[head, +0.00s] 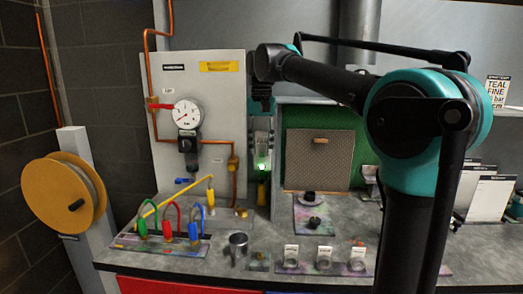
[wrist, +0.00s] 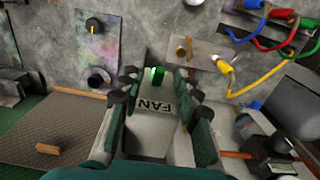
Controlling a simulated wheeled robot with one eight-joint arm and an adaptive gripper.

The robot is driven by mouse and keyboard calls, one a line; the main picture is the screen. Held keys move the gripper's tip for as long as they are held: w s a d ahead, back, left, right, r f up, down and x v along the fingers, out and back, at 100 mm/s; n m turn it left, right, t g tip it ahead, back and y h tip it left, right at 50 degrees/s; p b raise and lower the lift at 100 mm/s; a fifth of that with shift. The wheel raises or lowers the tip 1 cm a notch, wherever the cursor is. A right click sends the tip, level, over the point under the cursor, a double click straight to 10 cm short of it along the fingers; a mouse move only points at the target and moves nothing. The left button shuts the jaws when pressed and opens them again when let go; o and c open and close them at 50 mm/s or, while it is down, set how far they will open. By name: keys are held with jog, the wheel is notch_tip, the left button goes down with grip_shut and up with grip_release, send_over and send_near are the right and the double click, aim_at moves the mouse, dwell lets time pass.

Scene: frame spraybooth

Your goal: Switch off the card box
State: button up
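The card box (head: 262,150) is a pale narrow unit at the right edge of the grey wall panel, with a green lamp (head: 263,166) lit on its lower front. In the wrist view a pale piece lettered FAN (wrist: 153,108) lies between my fingers, with the lit green lamp (wrist: 158,73) beyond it. I cannot tell whether the lettered piece is a card or the box's own face. My gripper (wrist: 158,82) has its fingers apart, one on each side of this piece, with no clear contact. In the head view my gripper (head: 262,105) hangs directly above the box, partly hidden by my arm.
A gauge (head: 187,114) and copper pipes are on the panel to the left. A green-backed brown board (head: 318,160) stands close on the right.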

jog(key=shift+f, duration=0.65)
jog(key=shift+c, duration=0.6)
grip_shut()
